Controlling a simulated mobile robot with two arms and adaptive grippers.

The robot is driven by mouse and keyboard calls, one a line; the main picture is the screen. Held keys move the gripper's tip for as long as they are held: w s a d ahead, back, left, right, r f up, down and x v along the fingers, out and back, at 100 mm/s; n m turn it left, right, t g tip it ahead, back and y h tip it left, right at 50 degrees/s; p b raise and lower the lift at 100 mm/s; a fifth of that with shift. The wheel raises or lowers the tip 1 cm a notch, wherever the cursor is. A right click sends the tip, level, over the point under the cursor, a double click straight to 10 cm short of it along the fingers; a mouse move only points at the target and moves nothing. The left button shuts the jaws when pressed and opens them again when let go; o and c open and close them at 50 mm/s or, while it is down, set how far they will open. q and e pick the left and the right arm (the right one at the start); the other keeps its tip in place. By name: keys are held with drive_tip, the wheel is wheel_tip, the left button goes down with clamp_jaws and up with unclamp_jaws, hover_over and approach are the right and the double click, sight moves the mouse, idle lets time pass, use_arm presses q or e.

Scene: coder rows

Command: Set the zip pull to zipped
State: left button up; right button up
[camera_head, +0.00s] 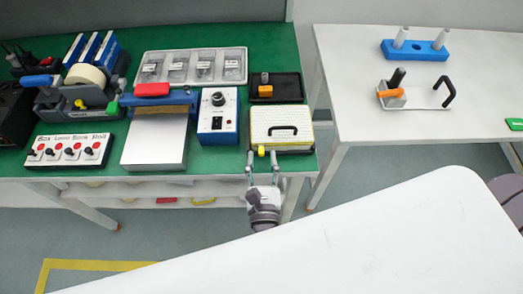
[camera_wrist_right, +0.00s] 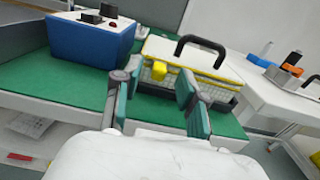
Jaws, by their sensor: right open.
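The zip pull (camera_head: 261,151) is a small yellow tab at the front edge of a pale case (camera_head: 298,122) with yellow trim and a black handle. In the wrist view the zip pull (camera_wrist_right: 158,71) sits near the left end of the yellow zip line on the case (camera_wrist_right: 206,59). My right gripper (camera_head: 262,163) is open, its two fingers pointing at the case's front edge. In the wrist view the fingers (camera_wrist_right: 158,88) appear on either side of the pull; I cannot tell whether they touch it. My left gripper is not in view.
A blue and white control box (camera_head: 217,117) stands left of the case, with a sealer plate (camera_head: 155,146) beyond it. A black tray (camera_head: 275,86) lies behind the case. A white table (camera_head: 440,100) stands to the right, across a gap.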

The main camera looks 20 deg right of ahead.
drive_tip(key=shift+x, duration=0.95)
drive_tip(key=shift+c, duration=0.2)
clamp_jaws()
